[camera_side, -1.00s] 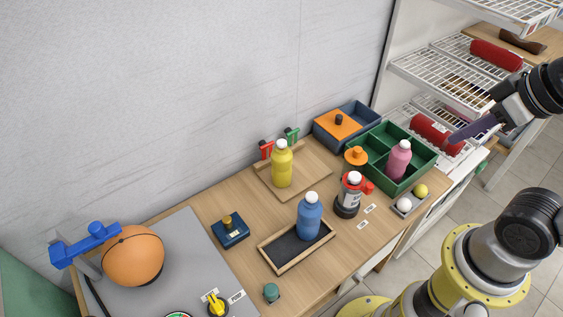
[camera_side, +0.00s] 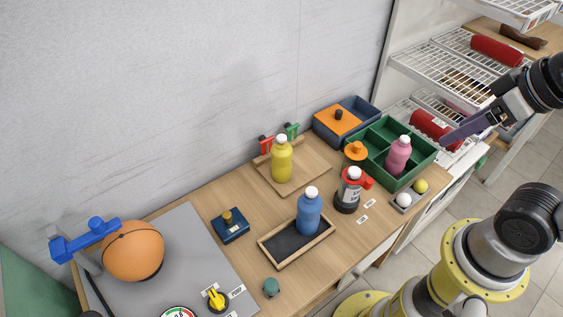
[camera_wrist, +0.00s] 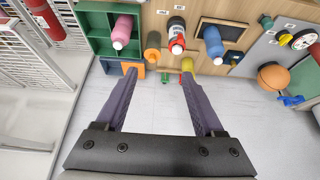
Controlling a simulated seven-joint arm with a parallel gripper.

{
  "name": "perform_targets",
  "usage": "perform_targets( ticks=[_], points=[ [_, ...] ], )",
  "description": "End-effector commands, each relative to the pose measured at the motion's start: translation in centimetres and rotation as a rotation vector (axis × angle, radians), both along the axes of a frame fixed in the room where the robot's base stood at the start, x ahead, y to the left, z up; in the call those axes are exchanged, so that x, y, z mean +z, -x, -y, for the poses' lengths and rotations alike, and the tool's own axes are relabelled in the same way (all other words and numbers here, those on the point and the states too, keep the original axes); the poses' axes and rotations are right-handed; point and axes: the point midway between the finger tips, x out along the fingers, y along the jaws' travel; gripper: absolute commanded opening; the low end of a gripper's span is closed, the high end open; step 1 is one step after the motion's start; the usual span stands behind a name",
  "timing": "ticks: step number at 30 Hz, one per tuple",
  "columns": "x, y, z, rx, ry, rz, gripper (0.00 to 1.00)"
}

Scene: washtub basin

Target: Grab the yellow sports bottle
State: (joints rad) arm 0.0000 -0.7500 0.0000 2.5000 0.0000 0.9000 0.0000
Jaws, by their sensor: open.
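The yellow sports bottle (camera_side: 281,162) with a white cap stands upright on a wooden board (camera_side: 305,170) near the wall. In the wrist view the yellow bottle (camera_wrist: 187,65) shows small, close to the tip of the right finger in the picture but farther off. My gripper (camera_side: 468,130) is at the right, in front of the wire shelves and well away from the bottle. In the wrist view my gripper (camera_wrist: 159,75) has its two dark purple fingers spread with nothing between them.
A green divided crate (camera_side: 418,165) holds a pink bottle (camera_side: 398,157). A red-and-grey bottle (camera_side: 350,190) and a blue bottle (camera_side: 309,212) in a dark tray (camera_side: 272,247) stand nearer the table's front. A basketball (camera_side: 132,250) is at the left. Wire shelves (camera_side: 448,72) rise at the right.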

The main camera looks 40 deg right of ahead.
Motion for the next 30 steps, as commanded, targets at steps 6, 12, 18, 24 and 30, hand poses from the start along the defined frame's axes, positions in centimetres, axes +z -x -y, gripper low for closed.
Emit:
perform_targets(
  ticks=[6, 12, 18, 24, 30],
  points=[
    [0.0, 0.0, 0.0, 0.0, 0.0, 0.0, 1.0],
    [0.0, 0.0, 0.0, 0.011, 0.006, 0.0, 1.0],
    [0.7, 0.0, 0.0, 0.163, 0.087, -0.001, 1.0],
    [5.0, -3.1, -0.2, 0.432, 0.231, 0.016, 1.0],
    [8.3, -9.0, -1.1, 0.743, 0.359, -0.027, 1.0]
  ],
)
